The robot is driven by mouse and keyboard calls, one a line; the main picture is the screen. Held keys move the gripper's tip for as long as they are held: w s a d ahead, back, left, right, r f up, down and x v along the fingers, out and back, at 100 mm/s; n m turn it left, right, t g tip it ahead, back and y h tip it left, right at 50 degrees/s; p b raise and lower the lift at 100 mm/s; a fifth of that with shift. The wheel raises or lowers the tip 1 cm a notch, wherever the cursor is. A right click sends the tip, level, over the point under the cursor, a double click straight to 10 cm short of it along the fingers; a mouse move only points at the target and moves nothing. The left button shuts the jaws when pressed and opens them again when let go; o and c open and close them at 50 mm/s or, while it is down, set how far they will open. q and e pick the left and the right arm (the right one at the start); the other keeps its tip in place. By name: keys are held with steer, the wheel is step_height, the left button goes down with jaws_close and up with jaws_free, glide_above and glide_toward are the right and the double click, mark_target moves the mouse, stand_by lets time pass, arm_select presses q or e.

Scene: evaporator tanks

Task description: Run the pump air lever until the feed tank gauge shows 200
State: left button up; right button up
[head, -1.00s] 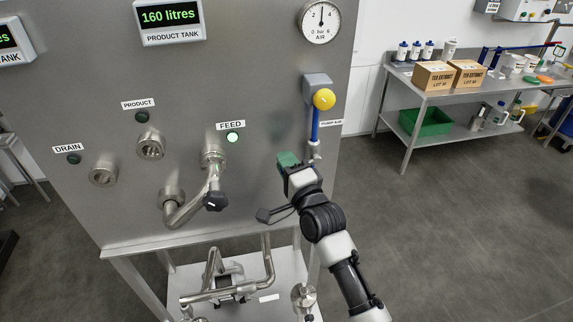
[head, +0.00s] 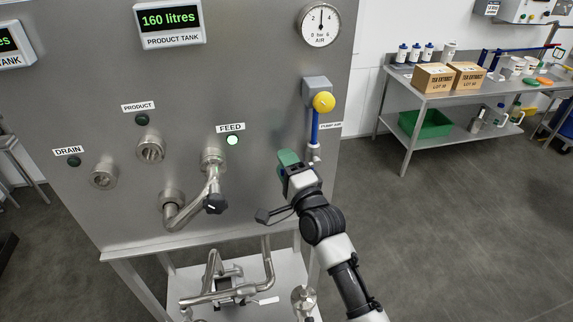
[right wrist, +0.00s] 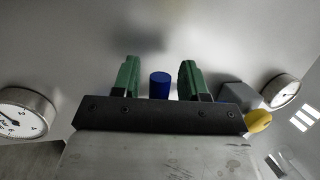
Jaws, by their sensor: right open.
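The pump air lever shows as a blue bar (head: 315,127) below a yellow round part (head: 323,102) on a grey block, at the right of the steel panel. My right gripper (head: 289,158) is open, just below and left of the bar in the head view. In the right wrist view, a blue cylinder (right wrist: 160,85) appears between the green fingers, with visible gaps on both sides. The product tank display (head: 169,20) reads 160 litres. Another tank display (head: 8,42) is cut off at the left edge, its number out of view. My left gripper is not in view.
The air dial (head: 320,25) is above the lever. The FEED lamp (head: 232,141) is lit. A bent pipe with a black knob (head: 215,203) sticks out left of my gripper. A steel bench (head: 412,88) with boxes stands at right; the floor before it is clear.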

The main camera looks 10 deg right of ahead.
steer(key=shift+s+f, duration=0.1)
steer(key=b+v, duration=0.3)
steer(key=v, duration=0.7)
steer(key=shift+s, duration=0.25)
steer(key=shift+d, duration=0.1)
